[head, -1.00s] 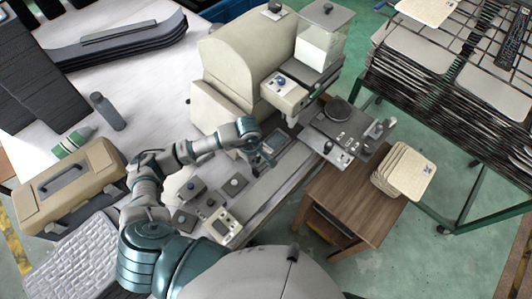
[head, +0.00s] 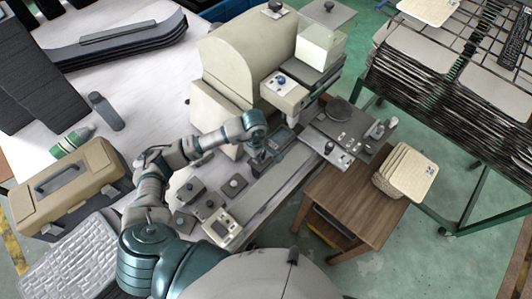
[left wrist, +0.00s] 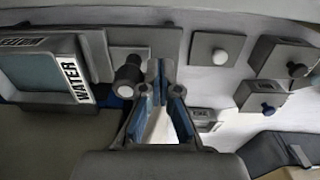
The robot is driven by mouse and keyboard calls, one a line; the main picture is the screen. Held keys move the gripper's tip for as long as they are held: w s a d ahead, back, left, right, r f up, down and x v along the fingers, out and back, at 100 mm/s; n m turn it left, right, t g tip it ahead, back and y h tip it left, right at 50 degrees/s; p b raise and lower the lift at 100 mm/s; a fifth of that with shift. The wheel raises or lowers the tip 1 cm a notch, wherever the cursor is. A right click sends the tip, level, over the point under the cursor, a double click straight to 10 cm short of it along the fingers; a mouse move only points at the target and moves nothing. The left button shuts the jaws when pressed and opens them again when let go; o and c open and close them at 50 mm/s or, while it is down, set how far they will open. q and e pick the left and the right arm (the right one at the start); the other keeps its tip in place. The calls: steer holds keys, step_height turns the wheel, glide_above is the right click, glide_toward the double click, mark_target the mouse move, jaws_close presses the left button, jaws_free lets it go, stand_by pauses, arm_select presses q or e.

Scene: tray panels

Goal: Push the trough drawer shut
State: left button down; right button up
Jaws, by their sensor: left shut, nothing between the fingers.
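What looks like the trough drawer (head: 281,139) is a small grey frame with a blue-grey inside, low at the front of the cream machine (head: 228,60). In the left wrist view, a tray with a teal inside and a WATER label (left wrist: 74,81) lies left of the fingers; it appears to be the same trough. My left gripper (head: 261,157) is shut and empty, pointing down close beside the trough in the head view. Its blue-padded fingers (left wrist: 160,100) show in the wrist view. I cannot tell whether they touch the trough. My right gripper is out of view.
Small control boxes (head: 213,204) stand near my left forearm. A grey plate with knobs (head: 338,135) lies right of the trough.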

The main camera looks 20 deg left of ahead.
mark_target(263, 152)
arm_select(q)
steer(key=shift+w, duration=0.15)
steer(key=shift+w+d+b, duration=0.3)
steer(key=shift+w+b, duration=0.1)
steer(key=shift+w, duration=0.25)
steer(key=shift+w+d+b, duration=0.25)
steer(key=shift+w+b, duration=0.15)
steer(key=shift+w, duration=0.2)
steer(key=shift+w+d+b, duration=0.3)
steer(key=shift+w+b, duration=0.1)
steer(key=shift+w, duration=0.25)
steer(key=shift+s, duration=0.15)
steer(key=shift+s+a, duration=0.25)
steer(key=shift+s, duration=0.2)
steer(key=shift+r+p, duration=1.75)
steer(key=shift+r, duration=1.8)
